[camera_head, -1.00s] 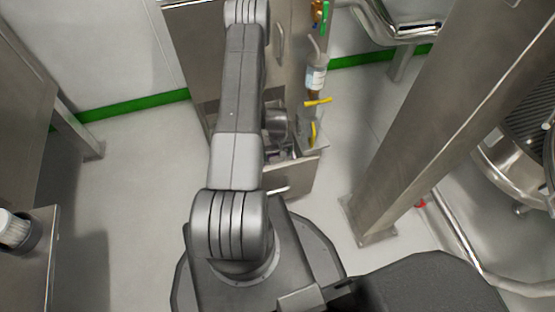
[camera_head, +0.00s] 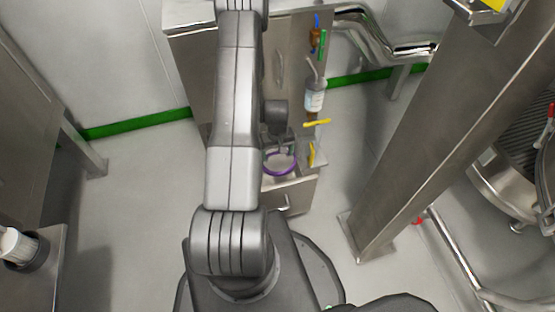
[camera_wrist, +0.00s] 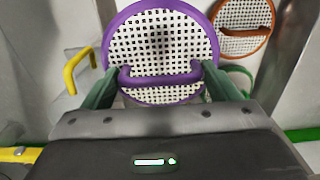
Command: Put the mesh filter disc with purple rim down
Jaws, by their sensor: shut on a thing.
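The mesh filter disc with purple rim (camera_wrist: 160,45) fills the upper middle of the wrist view, its white mesh facing the camera. My gripper (camera_wrist: 160,78) is shut on its purple handle, one green finger at each side. In the head view the disc (camera_head: 280,163) shows right of my arm, low at the front of the steel cabinet (camera_head: 190,60), above or in its open lower part. I cannot tell whether it touches a surface. My arm hides part of this area and the gripper's fingers there.
A disc with orange rim (camera_wrist: 243,28) is at the upper right of the wrist view, a green curved piece (camera_wrist: 238,72) below it. A yellow handle (camera_wrist: 76,72) is at the left. A bottle (camera_head: 315,95) hangs on the cabinet. A steel post (camera_head: 450,120) stands right, with clear floor between.

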